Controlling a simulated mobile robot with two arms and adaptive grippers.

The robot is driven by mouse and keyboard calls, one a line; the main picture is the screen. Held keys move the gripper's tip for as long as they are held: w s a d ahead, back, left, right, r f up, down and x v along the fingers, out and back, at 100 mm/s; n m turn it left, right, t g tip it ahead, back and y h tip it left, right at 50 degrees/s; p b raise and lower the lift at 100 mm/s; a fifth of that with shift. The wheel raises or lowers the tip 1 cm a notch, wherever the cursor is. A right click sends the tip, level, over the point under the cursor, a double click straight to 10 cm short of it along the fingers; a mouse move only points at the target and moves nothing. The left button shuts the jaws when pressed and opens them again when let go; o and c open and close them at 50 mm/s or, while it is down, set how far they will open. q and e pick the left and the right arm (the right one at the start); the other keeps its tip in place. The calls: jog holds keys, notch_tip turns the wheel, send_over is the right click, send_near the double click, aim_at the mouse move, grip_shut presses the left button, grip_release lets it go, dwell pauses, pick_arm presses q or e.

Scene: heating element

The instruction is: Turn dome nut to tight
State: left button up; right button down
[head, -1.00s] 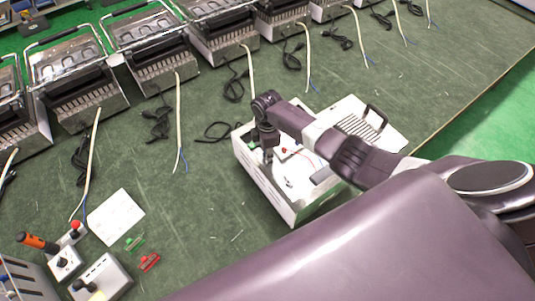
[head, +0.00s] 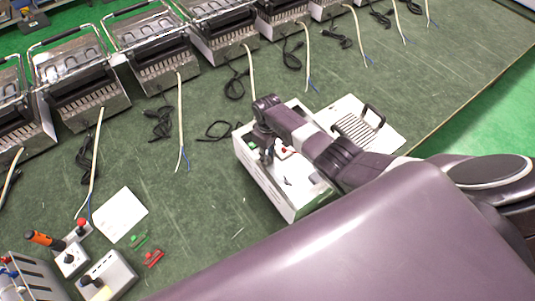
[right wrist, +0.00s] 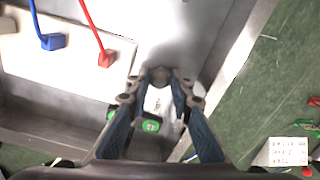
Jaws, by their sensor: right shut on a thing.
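The open white heater housing (head: 300,205) sits on the green table, partly covered by my right arm in the head view. In the right wrist view, a small grey dome nut (right wrist: 160,73) is between the fingertips inside the housing, at its metal wall. My right gripper (right wrist: 160,80) is shut on it; it also shows over the left part of the housing in the head view (head: 266,156). The nut is too small to make out in the head view, so I cannot tell how tight it is. My left gripper is not in view.
Blue (right wrist: 53,41) and red (right wrist: 106,58) wire connectors lie left of the fingers. A round green part (right wrist: 151,125) is between the finger bases. Several heaters line the back; a white card (head: 119,214) lies left.

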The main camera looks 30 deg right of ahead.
jog(key=m, duration=0.3)
jog(key=m+p, duration=0.1)
jog(key=m, duration=0.2)
jog(key=shift+w+r, duration=0.15)
jog(key=shift+w, duration=0.05)
dwell(0.4)
jog(key=c, duration=2)
grip_release()
jog(key=shift+o, duration=1.4)
jog(key=shift+s, duration=0.15)
notch_tip(320, 180, up, 12)
